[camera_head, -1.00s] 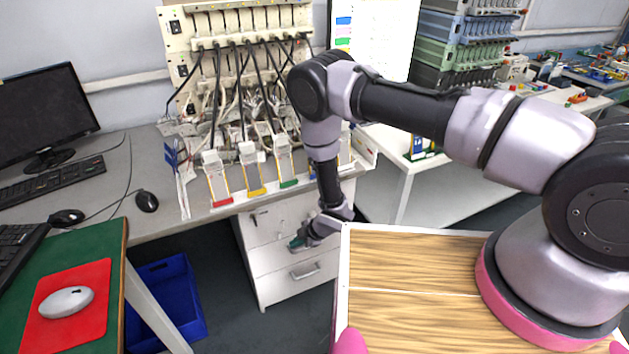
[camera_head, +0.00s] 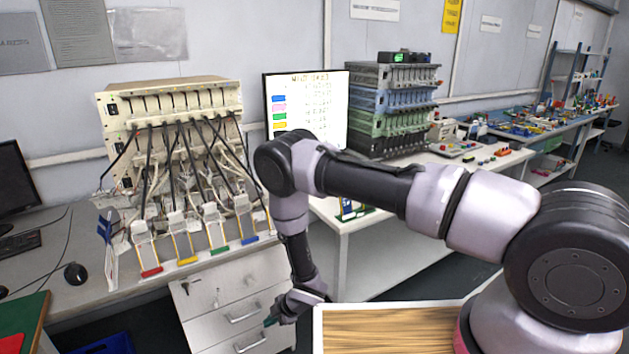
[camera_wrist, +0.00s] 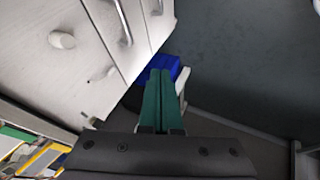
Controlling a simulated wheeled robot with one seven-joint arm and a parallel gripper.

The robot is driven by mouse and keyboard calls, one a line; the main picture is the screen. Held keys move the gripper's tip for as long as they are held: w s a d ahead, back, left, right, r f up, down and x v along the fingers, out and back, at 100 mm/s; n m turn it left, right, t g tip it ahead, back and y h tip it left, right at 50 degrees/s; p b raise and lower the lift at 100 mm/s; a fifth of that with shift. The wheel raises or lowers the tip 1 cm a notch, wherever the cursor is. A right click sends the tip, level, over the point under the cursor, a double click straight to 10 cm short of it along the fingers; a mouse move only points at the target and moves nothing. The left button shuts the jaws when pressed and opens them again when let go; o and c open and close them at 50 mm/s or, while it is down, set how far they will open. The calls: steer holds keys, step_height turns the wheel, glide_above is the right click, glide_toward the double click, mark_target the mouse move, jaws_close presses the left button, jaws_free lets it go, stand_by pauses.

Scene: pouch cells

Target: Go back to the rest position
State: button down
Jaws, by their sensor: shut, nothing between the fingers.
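My gripper (camera_head: 270,321) hangs low in front of the white drawer cabinet, with my arm bent down from the right. In the wrist view its two green fingers (camera_wrist: 161,75) lie together, shut, with nothing between them. The wrist view looks down past the cabinet (camera_wrist: 60,70) to the dark floor.
The drawer cabinet (camera_head: 232,311) stands under the grey bench, close to my gripper. A cream rack (camera_head: 172,100) with cables and several colour-tipped holders is on the bench. A blue bin (camera_wrist: 166,66) sits on the floor. A white table (camera_head: 395,235) stands to the right.

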steer(key=w+d+r+m+t+h, duration=0.1)
steer(key=w+d+r+m+t, duration=0.15)
steer(key=w+r, duration=0.75)
steer(key=w+d+r+m+t+h, duration=0.15)
steer(key=w+r+m, duration=0.4)
steer(key=r, duration=0.85)
steer(key=w+d+r+m+h, duration=0.1)
steer(key=d+r+m, duration=0.1)
steer(key=d+r, duration=0.45)
steer(key=w+d+r+m, duration=0.2)
steer(key=d+r, duration=0.1)
steer(key=r, duration=0.6)
steer(key=w+d+r+m+h, duration=0.1)
steer(key=d+r+m, duration=0.1)
steer(key=d+r, duration=0.45)
steer(key=s+d+r+m, duration=0.3)
steer(key=s+d+r, duration=0.25)
steer(key=r, duration=0.35)
steer(key=s+d+r+m, duration=0.3)
steer(key=s+d+r, duration=0.25)
steer(key=r, duration=0.35)
steer(key=s+d+r+m, duration=0.3)
steer(key=s, duration=0.7)
steer(key=s+d+r+m, duration=0.4)
steer(key=s, duration=0.7)
steer(key=shift+d+t, duration=0.2)
steer(key=shift+t, duration=0.1)
steer(key=shift+h, duration=0.25)
